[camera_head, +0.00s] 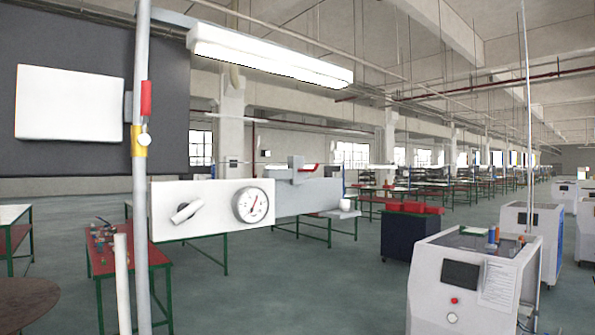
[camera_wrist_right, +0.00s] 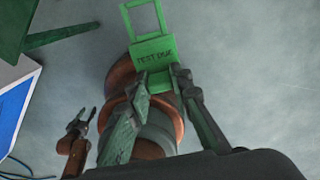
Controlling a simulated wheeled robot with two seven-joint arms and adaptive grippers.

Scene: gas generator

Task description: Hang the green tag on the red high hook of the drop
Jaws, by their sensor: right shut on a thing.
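In the head view a grey vertical pipe (camera_head: 141,230), the drop, stands at the left. A red piece (camera_head: 146,98) is high on its right side; its exact hook shape is too small to tell. A yellow band (camera_head: 138,141) sits lower, with a small round whitish piece (camera_head: 145,139) beside it. In the right wrist view my right gripper (camera_wrist_right: 160,95) is shut on the green tag (camera_wrist_right: 153,52). The tag reads "TEST DUE" and its open frame points away from the fingers. My left gripper (camera_wrist_right: 82,122) shows small at the left, its fingers apart and empty. Neither gripper shows in the head view.
A long lamp (camera_head: 270,55) hangs above. A red-topped table (camera_head: 103,262) stands below, and a white machine (camera_head: 465,280) at the right.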

